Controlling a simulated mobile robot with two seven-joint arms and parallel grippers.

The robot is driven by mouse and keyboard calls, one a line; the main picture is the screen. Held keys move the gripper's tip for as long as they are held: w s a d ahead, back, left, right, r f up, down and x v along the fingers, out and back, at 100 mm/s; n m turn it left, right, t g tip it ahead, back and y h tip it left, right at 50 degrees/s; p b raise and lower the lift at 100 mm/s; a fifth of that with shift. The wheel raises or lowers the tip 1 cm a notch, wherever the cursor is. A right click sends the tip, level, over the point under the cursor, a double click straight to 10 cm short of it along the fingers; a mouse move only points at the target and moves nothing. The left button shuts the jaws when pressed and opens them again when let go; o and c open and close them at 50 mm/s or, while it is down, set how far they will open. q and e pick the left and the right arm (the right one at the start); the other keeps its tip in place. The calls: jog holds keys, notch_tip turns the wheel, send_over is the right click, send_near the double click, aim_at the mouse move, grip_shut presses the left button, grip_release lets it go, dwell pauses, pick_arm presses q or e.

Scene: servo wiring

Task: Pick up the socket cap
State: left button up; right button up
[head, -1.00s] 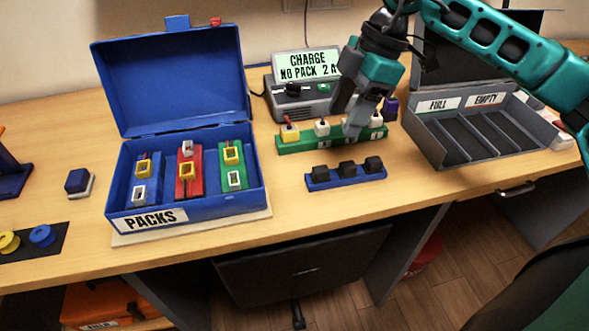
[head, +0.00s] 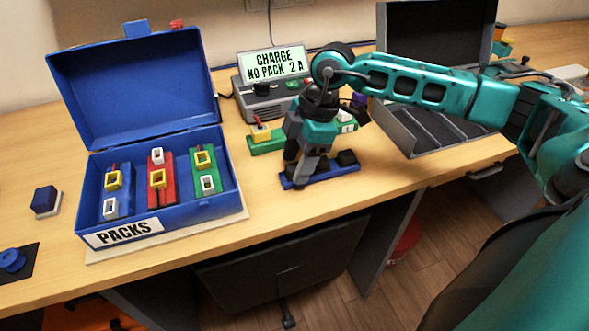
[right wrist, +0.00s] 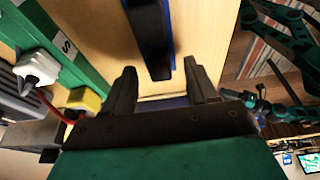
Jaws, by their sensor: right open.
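The socket caps are small black blocks on a blue strip (head: 335,176) at the front middle of the table. One black cap (head: 347,158) shows at the strip's right end; the others are largely hidden by my right gripper. My right gripper (head: 303,174) points down over the left part of the strip. In the right wrist view the gripper (right wrist: 160,80) has its fingers apart with nothing held between them. A dark piece with a blue edge (right wrist: 149,38) lies beyond the fingertips; I cannot tell whether it touches them. My left gripper is out of view.
A green board (head: 262,144) with white and yellow plugs lies behind the strip, close to my right gripper. The charger (head: 262,103) stands behind it. The open blue packs case (head: 195,222) is at left, and a grey divided tray (head: 440,145) at right.

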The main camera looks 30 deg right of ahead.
jog(key=shift+a+f, duration=0.1)
jog(key=shift+f, duration=0.2)
jog(key=shift+c, duration=0.4)
grip_shut()
jog(key=shift+r, duration=0.15)
notch_tip(320, 180, up, 20)
jog(key=p, duration=0.1)
dwell(0.4)
